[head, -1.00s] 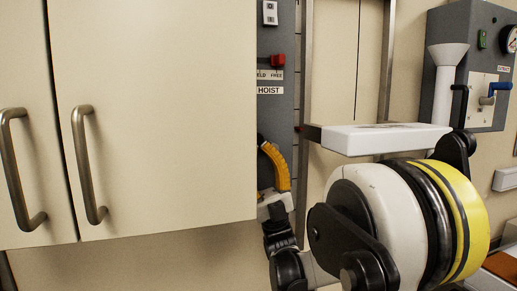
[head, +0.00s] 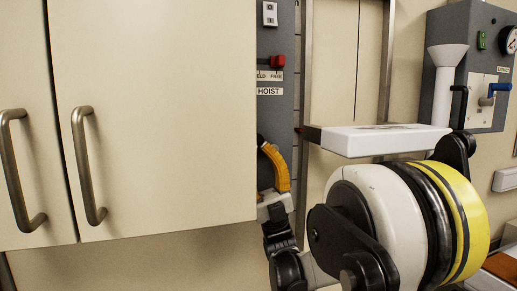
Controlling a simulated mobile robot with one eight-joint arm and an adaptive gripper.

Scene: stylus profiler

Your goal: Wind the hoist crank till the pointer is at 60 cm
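The grey hoist panel (head: 273,115) carries a HOIST label (head: 270,91) and shows as a narrow strip beside the wall cabinet. My gripper (head: 266,152) is in front of its lower part. A curved orange finger rises from the white end of my arm, its tip bent left toward a small dark piece at the cabinet's edge. I cannot tell whether that piece is the crank, or whether the gripper touches or holds it. The cabinet hides the gripper's left side. A white platform (head: 350,142) stands level between metal rails. The height pointer and readable scale numbers are not discernible.
The cream cabinet (head: 150,120) with two bar handles fills the left. A red switch (head: 278,62) is above the HOIST label. At right are a white funnel (head: 447,80) and a grey panel (head: 490,60) with a blue lever (head: 497,89) and gauge.

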